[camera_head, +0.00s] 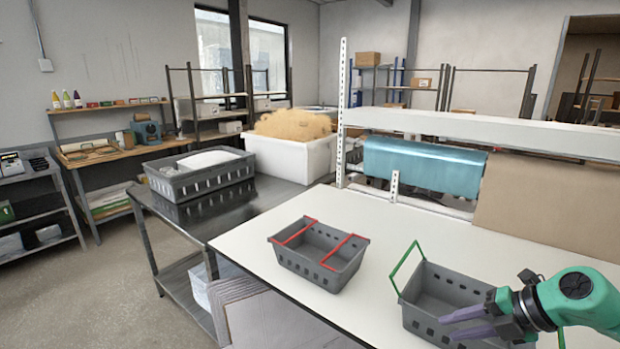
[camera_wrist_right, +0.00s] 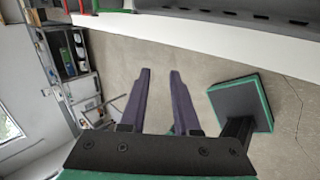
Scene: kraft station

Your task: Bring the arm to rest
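My right gripper (camera_head: 444,327) is in the lower right of the head view. Its two purple fingers point left and are apart with nothing between them. In the head view it overlaps the front of a grey basket with a green handle (camera_head: 425,284); I cannot tell whether they touch. In the right wrist view the fingers (camera_wrist_right: 160,71) are spread, with bare floor behind the gap. My left gripper is not in view.
A grey basket with red handles (camera_head: 322,268) stands on the white table (camera_head: 255,241). The table is clear between the two baskets. A grey crate (camera_head: 196,179) and a white bin (camera_head: 312,158) stand on the dark table behind. A roll of blue material (camera_head: 424,165) lies under a white beam.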

